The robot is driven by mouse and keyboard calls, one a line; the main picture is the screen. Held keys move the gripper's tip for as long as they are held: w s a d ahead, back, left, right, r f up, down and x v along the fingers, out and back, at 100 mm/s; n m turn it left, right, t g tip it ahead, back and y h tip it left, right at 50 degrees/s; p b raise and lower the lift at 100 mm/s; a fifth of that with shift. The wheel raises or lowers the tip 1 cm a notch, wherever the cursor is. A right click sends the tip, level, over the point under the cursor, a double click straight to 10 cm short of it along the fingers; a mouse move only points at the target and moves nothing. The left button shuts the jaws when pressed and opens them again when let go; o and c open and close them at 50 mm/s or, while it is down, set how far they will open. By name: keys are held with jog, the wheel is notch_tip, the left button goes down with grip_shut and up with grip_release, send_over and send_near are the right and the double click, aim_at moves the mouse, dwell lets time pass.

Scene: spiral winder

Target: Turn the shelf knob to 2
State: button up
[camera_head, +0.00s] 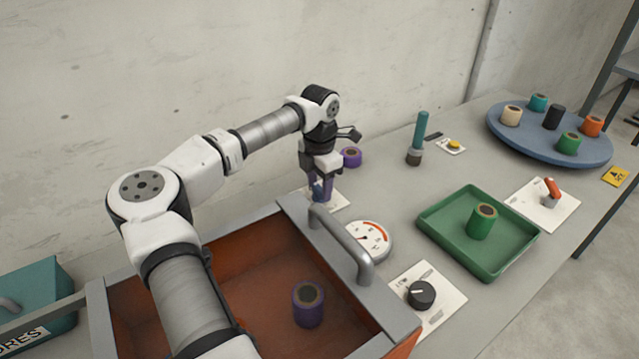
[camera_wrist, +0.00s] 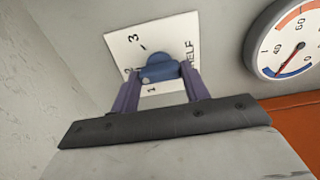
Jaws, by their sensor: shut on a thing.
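The shelf knob (camera_wrist: 158,66) is blue and sits on a white plate (camera_wrist: 115,42) marked SHELF, with 1, 2 and 3 around it in the wrist view. A small pale mark shows on the knob's lower left, on the side of the 2 and 1; its exact setting is hard to tell. My gripper (camera_wrist: 160,80) has its two purple fingers on either side of the knob and is shut on it. In the head view my gripper (camera_head: 320,194) points down over the plate (camera_head: 341,200) against the wall side, and the knob is mostly hidden.
A round gauge (camera_head: 371,241) stands close right of the plate. The open orange drawer (camera_head: 255,255) with a grey handle (camera_head: 340,245) is in front, holding a purple spool (camera_head: 308,305). A purple spool (camera_head: 351,157) stands behind. A black knob (camera_head: 421,294) and green tray (camera_head: 440,225) lie right.

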aim_at(320, 188)
jog(key=shift+w, duration=0.1)
dwell(0.3)
jog(key=o, duration=1)
notch_tip(320, 188, up, 14)
jog(key=shift+f+b, duration=0.1)
jog(key=shift+b, duration=0.2)
jog(key=shift+d, duration=0.1)
